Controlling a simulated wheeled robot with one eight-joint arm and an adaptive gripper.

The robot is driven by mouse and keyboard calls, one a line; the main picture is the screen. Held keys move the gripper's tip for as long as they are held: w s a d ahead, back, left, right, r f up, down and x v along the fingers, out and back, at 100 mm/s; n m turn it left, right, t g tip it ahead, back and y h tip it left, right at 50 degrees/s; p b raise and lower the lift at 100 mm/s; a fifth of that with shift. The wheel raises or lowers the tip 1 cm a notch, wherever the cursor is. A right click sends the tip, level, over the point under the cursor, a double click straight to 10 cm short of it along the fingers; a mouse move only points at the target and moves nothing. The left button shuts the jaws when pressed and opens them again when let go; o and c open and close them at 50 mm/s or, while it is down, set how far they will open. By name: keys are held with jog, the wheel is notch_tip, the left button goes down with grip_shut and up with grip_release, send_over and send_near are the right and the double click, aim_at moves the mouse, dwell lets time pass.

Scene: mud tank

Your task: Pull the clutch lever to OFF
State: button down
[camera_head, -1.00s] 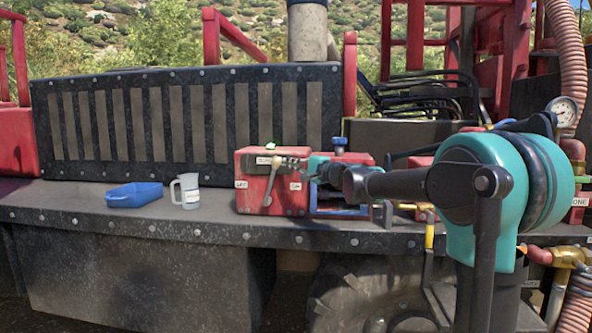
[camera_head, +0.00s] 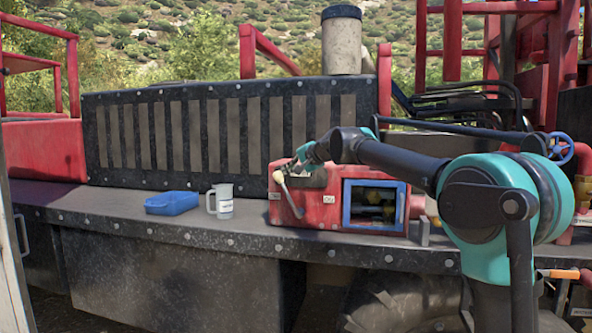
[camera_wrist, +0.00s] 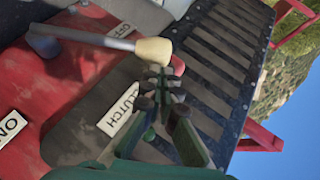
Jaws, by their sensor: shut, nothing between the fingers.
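The clutch lever (camera_head: 287,193) stands on a red box (camera_head: 313,215), its cream knob up and leaning left in the head view. In the wrist view the lever's metal shaft (camera_wrist: 95,40) runs from a dark pivot at left to the cream knob (camera_wrist: 153,51). In the head view my gripper (camera_head: 300,162) is small above the box.
A blue-framed window (camera_head: 375,206) is on the box's right side. A white measuring cup (camera_head: 223,201) and a blue tray (camera_head: 172,203) stand left on the dark ledge. A slatted black panel (camera_head: 230,125) rises behind. The ledge between cup and box is clear.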

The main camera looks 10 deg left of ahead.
jog(key=shift+a+f, duration=0.1)
jog(key=shift+a, duration=0.5)
jog(key=s+d+r, duration=0.5)
jog(key=d+r, duration=0.2)
jog(key=d, duration=0.2)
jog(key=shift+d+r, duration=0.35)
jog(key=shift+r, duration=0.05)
